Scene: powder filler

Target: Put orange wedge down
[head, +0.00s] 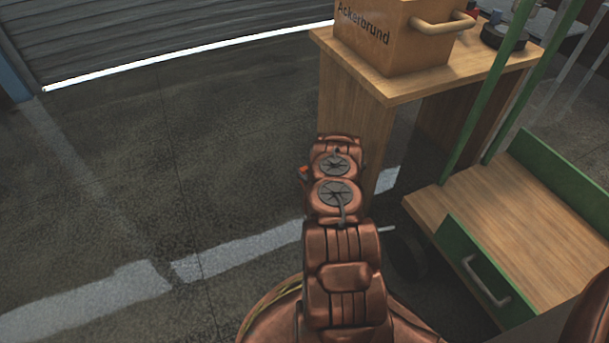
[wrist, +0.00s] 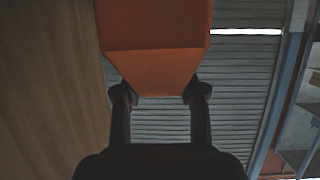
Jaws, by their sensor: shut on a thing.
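The orange wedge (wrist: 155,45) fills the upper middle of the wrist view, with its tapered end between the two fingers. My gripper (wrist: 158,97) is shut on this tapered end. In the head view my copper-coloured arm stands in front of the wooden table and hides most of the gripper. Only a small orange-red bit, perhaps part of the wedge, shows at the left side of my arm there. What lies directly under the wedge cannot be seen.
A wooden table (head: 392,92) carries a box (head: 392,38) marked "Ackerbrund" and a dark round object (head: 504,36). A green-framed cart (head: 520,215) with a wooden deck stands at the right. Open concrete floor (head: 150,180) lies left, before a grey shutter (head: 150,35).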

